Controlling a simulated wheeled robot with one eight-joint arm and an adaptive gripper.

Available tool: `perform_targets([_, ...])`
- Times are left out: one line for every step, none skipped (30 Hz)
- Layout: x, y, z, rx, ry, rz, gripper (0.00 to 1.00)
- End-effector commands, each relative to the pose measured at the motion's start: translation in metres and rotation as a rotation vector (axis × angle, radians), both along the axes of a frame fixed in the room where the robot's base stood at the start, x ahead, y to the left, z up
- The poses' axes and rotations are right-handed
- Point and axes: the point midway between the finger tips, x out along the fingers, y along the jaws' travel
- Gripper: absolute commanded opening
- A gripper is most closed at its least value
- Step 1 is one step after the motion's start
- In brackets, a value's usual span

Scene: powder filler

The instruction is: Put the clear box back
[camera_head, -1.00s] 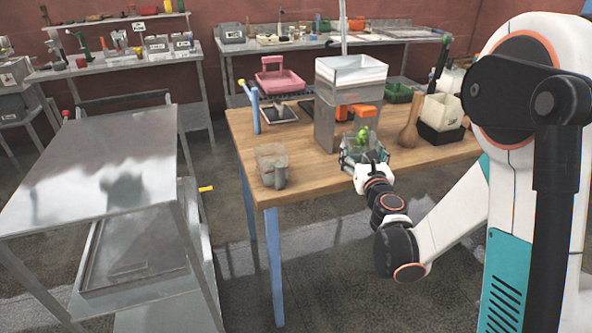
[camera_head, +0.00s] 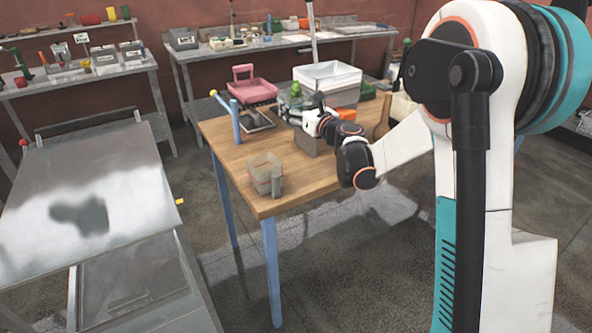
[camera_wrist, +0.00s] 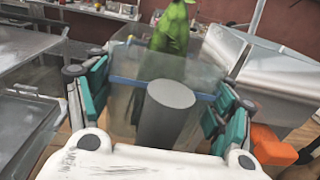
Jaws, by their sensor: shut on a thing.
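My gripper (camera_wrist: 160,105) is shut on a clear box (camera_wrist: 125,102), its teal pads on both sides. A grey cylinder (camera_wrist: 170,115) stands at the box's near side, and a green object (camera_wrist: 172,30) shows at its far end; whether that object lies inside is unclear. Another clear box (camera_head: 262,168) with a grey cylinder stands at the table's front left.
A pink tray (camera_head: 254,92) and a blue post (camera_head: 236,122) are at the table's left rear. Bare wood lies around the front-left box.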

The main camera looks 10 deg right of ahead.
Motion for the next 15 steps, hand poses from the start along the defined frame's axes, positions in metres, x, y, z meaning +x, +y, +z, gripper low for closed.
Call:
perform_targets([0.002,-0.001,0.000,0.000,0.000,0.005,0.45])
perform_targets([0.002,-0.001,-0.003,0.000,0.000,0.008,0.45])
perform_targets([0.003,-0.001,-0.009,0.000,0.000,0.010,0.45])
perform_targets([0.003,0.000,-0.015,0.000,0.000,0.011,0.45])
perform_targets([0.003,0.000,-0.022,0.000,0.000,0.011,0.45])
perform_targets([0.003,0.000,-0.032,0.000,0.000,0.011,0.45])
perform_targets([0.003,0.000,-0.040,0.000,0.000,0.011,0.45])
perform_targets([0.003,0.000,-0.048,0.000,0.000,0.010,0.45])
perform_targets([0.003,0.000,-0.058,0.000,0.000,0.010,0.45])
perform_targets([0.003,0.000,-0.065,0.000,0.000,0.010,0.45])
perform_targets([0.003,0.000,-0.073,0.000,0.000,0.010,0.45])
perform_targets([0.002,0.000,-0.082,0.000,0.000,0.010,0.45])
perform_targets([0.002,0.000,-0.090,0.000,0.000,0.010,0.45])
perform_targets([0.002,0.000,-0.097,0.000,0.000,0.010,0.45])
perform_targets([0.002,0.000,-0.107,0.000,0.000,0.010,0.45])
